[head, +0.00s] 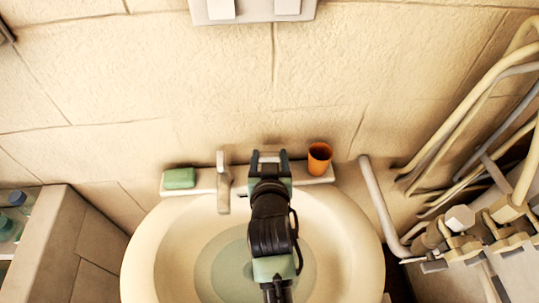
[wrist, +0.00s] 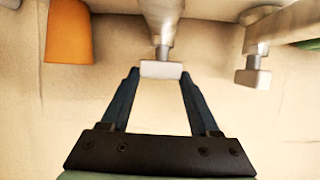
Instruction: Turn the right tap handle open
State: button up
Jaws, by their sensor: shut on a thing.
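The right tap (wrist: 160,20) stands at the back of the basin, with a small flat pale handle (wrist: 162,69) on its end in the wrist view. My gripper (wrist: 160,72) has its two fingers on either side of this handle, shut on it. In the head view my gripper (head: 269,157) is at the basin's back ledge and hides the right tap. The left tap (head: 223,190) is to the left of my gripper; its own handle (wrist: 253,79) shows at the right of the wrist view.
An orange cup (head: 319,158) stands on the ledge close to the right of my gripper. A green soap bar (head: 179,178) lies at the ledge's left end. The white basin (head: 146,250) is below my arm. Pipes (head: 375,205) run at the right. A wall stands behind the ledge.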

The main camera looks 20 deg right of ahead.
jog(key=shift+f+n+y+p, duration=0.1)
jog(key=shift+n+y+p, duration=0.5)
jog(key=shift+y+p, duration=0.15)
jog(key=o, duration=1.4)
jog(key=shift+t, duration=0.3)
jog(key=b+v, duration=0.1)
jog(key=v, duration=1.2)
